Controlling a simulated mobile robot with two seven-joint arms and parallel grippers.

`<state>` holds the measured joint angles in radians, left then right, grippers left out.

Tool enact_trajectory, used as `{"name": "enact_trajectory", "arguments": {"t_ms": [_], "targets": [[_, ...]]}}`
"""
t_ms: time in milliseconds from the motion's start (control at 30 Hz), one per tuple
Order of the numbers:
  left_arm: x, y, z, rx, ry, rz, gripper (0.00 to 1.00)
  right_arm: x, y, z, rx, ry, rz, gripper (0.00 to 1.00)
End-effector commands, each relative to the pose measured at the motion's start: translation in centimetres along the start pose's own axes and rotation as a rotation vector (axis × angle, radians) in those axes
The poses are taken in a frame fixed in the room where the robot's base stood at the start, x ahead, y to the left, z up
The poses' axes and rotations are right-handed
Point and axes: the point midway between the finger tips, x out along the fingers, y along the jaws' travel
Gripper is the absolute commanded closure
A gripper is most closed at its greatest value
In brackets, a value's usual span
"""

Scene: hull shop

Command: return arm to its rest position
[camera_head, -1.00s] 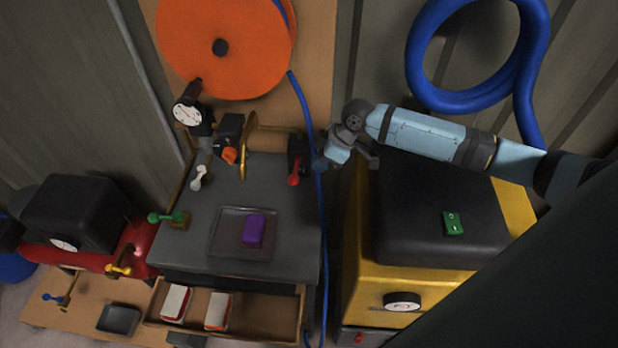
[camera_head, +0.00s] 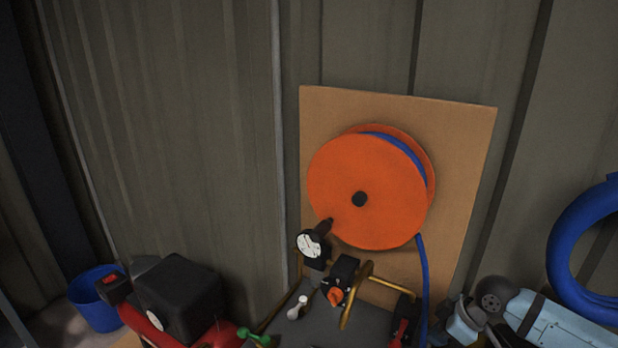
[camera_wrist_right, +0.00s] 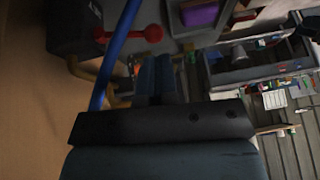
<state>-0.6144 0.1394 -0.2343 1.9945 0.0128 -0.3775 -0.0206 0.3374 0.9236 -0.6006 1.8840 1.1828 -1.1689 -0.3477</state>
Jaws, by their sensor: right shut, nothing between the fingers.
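My right arm (camera_head: 545,322) is light blue and dark grey and comes in at the lower right of the head view. My right gripper (camera_head: 440,338) is at the bottom edge there, partly cut off, beside the hanging blue hose (camera_head: 423,290). In the right wrist view its dark blue fingers (camera_wrist_right: 155,72) are together with nothing between them. The hose (camera_wrist_right: 112,65) passes close to the left of the fingers there. Whether it touches them I cannot tell. My left gripper is in neither view.
A red-handled valve (camera_head: 400,332) stands left of the gripper. An orange hose reel (camera_head: 345,190) hangs on a board (camera_head: 465,150). A gauge (camera_head: 311,246), a black-and-red machine (camera_head: 180,295) and a blue bucket (camera_head: 95,312) stand left. A purple block (camera_wrist_right: 200,14) shows in the wrist view.

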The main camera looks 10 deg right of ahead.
Motion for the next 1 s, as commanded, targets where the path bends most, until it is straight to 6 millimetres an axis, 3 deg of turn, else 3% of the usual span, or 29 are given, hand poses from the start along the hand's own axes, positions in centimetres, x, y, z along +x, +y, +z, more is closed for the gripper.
{"name": "enact_trajectory", "arguments": {"t_ms": [233, 367, 500, 700, 1000], "targets": [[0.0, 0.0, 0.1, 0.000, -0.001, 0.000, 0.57, 5.0, -10.1, 0.1, 0.004, 0.002, -0.004, 1.00], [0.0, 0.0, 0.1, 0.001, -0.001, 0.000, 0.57, 5.8, -14.9, 0.7, 0.073, 0.008, 0.045, 1.00], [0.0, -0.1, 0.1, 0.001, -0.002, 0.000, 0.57, 5.1, -18.8, 2.3, 0.201, 0.002, 0.123, 1.00], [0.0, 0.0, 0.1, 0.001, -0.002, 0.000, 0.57, 3.0, -21.8, 5.6, 0.400, -0.042, 0.242, 1.00], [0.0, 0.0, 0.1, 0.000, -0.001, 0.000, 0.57, -0.6, -24.6, 10.8, 0.657, -0.142, 0.391, 1.00]]}}
